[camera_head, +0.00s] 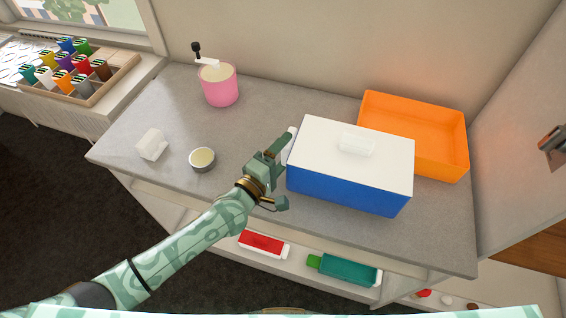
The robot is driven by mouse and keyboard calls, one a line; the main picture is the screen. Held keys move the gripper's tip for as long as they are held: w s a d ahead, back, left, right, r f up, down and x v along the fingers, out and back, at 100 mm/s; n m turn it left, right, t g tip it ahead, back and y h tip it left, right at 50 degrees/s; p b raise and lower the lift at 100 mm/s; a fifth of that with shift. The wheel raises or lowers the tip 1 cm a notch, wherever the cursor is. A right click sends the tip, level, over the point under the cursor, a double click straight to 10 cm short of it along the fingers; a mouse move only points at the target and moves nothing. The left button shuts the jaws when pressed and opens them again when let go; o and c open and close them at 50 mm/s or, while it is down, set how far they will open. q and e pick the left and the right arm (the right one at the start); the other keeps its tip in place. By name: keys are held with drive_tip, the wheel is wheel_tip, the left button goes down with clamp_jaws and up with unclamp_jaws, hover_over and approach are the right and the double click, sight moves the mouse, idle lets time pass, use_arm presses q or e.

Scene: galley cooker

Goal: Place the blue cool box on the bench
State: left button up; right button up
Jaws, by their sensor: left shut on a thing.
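The blue cool box (345,190) has a white lid (350,155) with a raised white grip on top. It appears level over the right half of the grey bench (250,215). I cannot tell whether its underside touches the bench. My left gripper (281,175) is at the box's left end, shut on it; a white part shows beside the upper finger. The exact contact is partly hidden. My right gripper is not in view.
An orange tray (440,160) sits behind and right of the box, partly hidden by it. A pink pot (221,91), a small round tin (202,160) and a white block (151,144) stand on the bench's left half. A shelf below holds a red-and-white container (262,243) and a teal bottle (348,269).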

use_arm(q)
wheel_tip(320, 180, down, 3)
drive_tip(key=shift+r+b, duration=0.15)
drive_tip(key=shift+b, duration=0.3)
drive_tip(key=shift+r, duration=0.15)
drive_tip(key=o, duration=1.2)
drive_tip(key=shift+s, duration=0.1)
drive_tip(key=shift+r, duration=0.15)
drive_tip(key=p+v, duration=0.1)
drive_tip(key=v, duration=1.1)
